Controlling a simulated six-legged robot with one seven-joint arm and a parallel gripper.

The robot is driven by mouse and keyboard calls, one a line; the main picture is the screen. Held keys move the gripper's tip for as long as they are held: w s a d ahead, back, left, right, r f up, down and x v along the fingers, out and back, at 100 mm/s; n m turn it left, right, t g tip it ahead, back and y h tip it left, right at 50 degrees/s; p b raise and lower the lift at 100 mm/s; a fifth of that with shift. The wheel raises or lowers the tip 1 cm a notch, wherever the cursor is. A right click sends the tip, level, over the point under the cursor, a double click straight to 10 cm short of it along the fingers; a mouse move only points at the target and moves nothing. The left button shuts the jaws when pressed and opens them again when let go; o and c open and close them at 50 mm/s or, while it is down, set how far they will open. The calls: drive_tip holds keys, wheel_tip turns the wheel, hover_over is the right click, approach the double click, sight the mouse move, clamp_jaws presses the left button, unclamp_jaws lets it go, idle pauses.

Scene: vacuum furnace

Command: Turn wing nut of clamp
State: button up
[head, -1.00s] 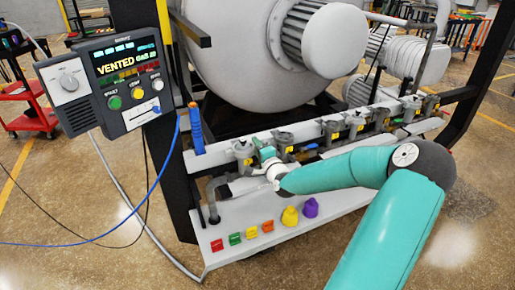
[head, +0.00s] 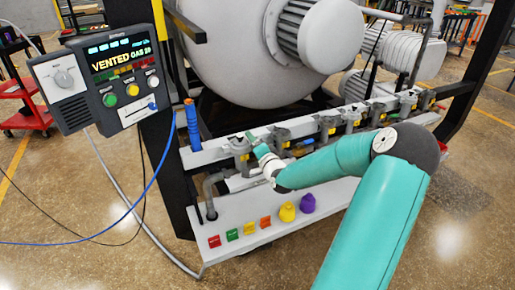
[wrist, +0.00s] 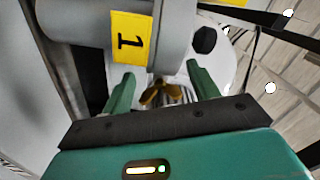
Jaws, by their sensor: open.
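A brass-coloured wing nut (wrist: 155,95) shows in the wrist view, between and beyond my fingertips. The clamp (wrist: 172,35) is a grey rounded body with a yellow label marked 1, just above the nut in the picture. My gripper (wrist: 162,82) is open, with one green finger on each side of the nut; I cannot tell whether either touches it. In the head view my gripper (head: 262,150) is at the left end of the valve row, next to the leftmost grey fitting (head: 239,146). The wing nut cannot be made out there.
More grey fittings with yellow tags (head: 327,124) line the white rail to the right. A white shelf (head: 330,200) below carries coloured blocks and knobs. A control panel (head: 110,80) reading VENTED stands at the left. A blue cable (head: 165,170) hangs beside the frame.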

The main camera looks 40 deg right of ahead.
drive_tip(key=v, duration=1.3)
drive_tip(key=shift+s+a, duration=0.15)
drive_tip(key=shift+s, duration=0.15)
